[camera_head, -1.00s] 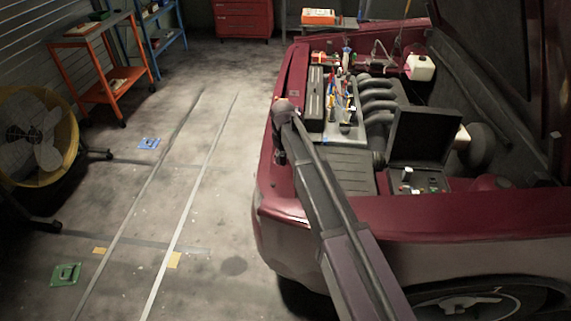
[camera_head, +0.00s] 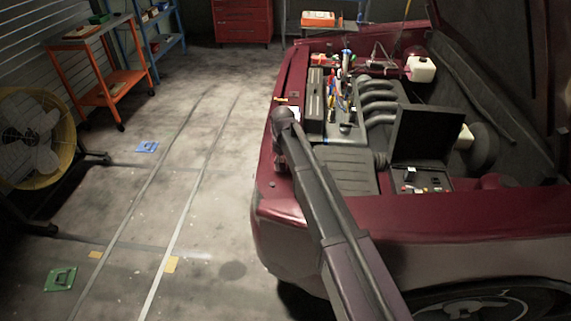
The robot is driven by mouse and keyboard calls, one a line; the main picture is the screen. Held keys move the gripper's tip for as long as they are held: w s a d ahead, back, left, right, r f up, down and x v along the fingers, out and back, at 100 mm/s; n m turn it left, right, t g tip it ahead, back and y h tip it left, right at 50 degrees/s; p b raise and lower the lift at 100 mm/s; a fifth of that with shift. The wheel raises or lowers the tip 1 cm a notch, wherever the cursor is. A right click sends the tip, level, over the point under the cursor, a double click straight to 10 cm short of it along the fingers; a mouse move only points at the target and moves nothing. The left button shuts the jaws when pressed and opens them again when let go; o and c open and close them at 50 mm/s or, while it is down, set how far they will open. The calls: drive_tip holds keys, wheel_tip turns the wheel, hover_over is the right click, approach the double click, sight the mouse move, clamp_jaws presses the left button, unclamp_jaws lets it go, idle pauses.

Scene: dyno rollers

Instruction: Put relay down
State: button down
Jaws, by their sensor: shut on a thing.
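My arm reaches up from the bottom of the head view to a dark joint at the car's front edge. My gripper is not in view; its jaws and anything in them are hidden. A black box (camera_head: 421,187) with its lid (camera_head: 428,134) open sits in the engine bay, right of the arm. It holds several small parts, dark, white and red. I cannot tell whether one of them is a relay.
The red car (camera_head: 440,215) has its hood up. A yellow fan (camera_head: 35,138) and an orange cart (camera_head: 100,58) stand left. The floor between is mostly open.

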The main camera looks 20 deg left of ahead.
sight(283, 160)
drive_tip(key=shift+f, duration=0.2)
drive_tip(key=shift+c, duration=0.8)
unclamp_jaws()
drive_tip(key=shift+r, duration=0.1)
drive_tip(key=shift+r, duration=0.1)
wheel_tip(283, 160, up, 12)
drive_tip(key=p, duration=1.2)
